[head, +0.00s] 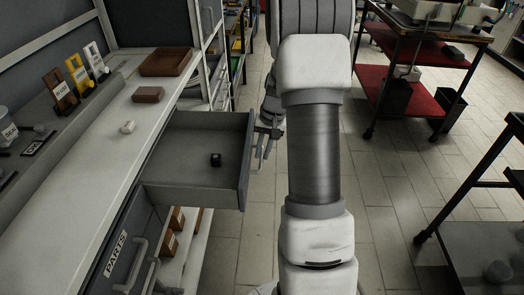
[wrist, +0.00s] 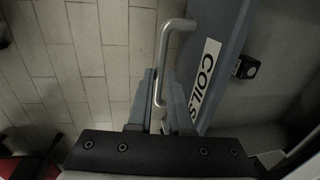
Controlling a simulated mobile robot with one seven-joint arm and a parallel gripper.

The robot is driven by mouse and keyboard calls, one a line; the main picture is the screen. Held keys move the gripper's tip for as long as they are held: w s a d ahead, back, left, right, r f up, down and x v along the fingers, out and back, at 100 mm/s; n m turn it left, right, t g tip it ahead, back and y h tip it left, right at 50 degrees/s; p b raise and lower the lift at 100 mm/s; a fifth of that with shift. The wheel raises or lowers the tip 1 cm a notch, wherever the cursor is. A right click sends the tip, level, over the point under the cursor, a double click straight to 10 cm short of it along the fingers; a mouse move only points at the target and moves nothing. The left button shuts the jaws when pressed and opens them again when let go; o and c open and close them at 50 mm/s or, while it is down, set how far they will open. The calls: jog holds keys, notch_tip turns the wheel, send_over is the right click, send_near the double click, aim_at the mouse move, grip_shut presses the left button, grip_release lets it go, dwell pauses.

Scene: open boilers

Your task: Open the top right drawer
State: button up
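The grey drawer (head: 242,180) at the top right of the workbench stands pulled far out. In the wrist view its front (wrist: 215,60) carries a white label reading "COILS" and a metal bar handle (wrist: 175,25). A small black object lies inside the drawer (wrist: 246,66). My gripper (wrist: 161,88) is at the handle, with one finger on each side of the bar and little gap between them; it appears shut on the bar. In the head view my gripper (head: 266,138) is at the drawer front, partly hidden by my arm.
Another drawer, labelled "PARTS" (head: 116,254), is at the lower left. The benchtop (head: 85,185) holds a brown block (head: 148,94), a brown tray (head: 166,62) and a small white piece (head: 128,127). A cart with red shelves (head: 405,92) stands at the right. Tiled floor (head: 390,190) is clear between.

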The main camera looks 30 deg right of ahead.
jog(key=o, duration=0.4)
jog(key=d+r, duration=0.1)
jog(key=r, duration=0.4)
jog(key=s+r+p, duration=0.1)
jog(key=r, duration=0.5)
jog(key=d+r+p, duration=0.1)
jog(key=r, duration=0.5)
jog(key=shift+s+d, duration=0.3)
jog(key=shift+s, duration=0.1)
